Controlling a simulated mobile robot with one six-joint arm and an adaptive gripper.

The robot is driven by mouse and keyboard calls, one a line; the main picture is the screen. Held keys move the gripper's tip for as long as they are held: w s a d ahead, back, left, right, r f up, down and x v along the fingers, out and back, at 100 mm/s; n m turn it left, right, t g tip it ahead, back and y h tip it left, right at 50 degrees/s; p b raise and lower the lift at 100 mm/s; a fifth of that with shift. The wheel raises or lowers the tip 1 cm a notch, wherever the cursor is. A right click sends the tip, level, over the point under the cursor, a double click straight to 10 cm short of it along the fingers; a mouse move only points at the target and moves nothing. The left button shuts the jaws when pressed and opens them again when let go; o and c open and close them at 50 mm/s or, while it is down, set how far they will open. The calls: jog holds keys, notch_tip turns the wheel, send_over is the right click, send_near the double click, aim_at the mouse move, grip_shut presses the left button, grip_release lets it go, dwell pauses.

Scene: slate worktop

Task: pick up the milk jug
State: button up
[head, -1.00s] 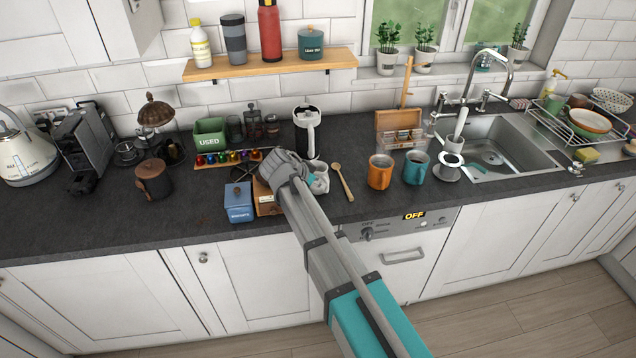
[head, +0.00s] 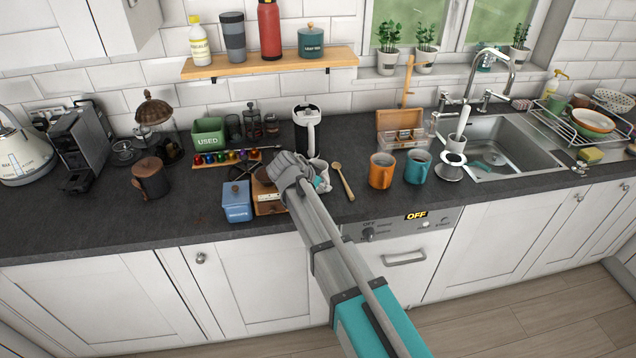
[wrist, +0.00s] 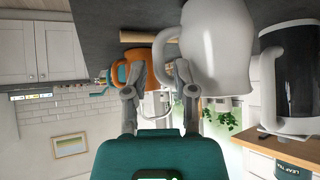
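The milk jug, white and rounded with a loop handle, fills the upper middle of the wrist view (wrist: 218,45). In the head view only part of the jug (head: 321,178) shows, just right of my gripper (head: 287,168), which hides the rest. In the wrist view my gripper (wrist: 161,92) has its two fingers spread apart. The jug's handle lies close to the fingertips, by the gap between them. I cannot tell whether either finger touches the jug.
A wooden spoon (head: 343,182), an orange mug (head: 381,171) and a teal mug (head: 417,167) are to the right. A black-and-white frother (head: 308,135) stands behind. A wooden grinder (head: 267,196) and blue canister (head: 237,202) are left of my gripper.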

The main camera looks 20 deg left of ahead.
jog(key=shift+w+d+f, duration=0.25)
jog(key=shift+w+f, duration=0.2)
jog(key=shift+f, duration=0.05)
grip_shut()
dwell(0.3)
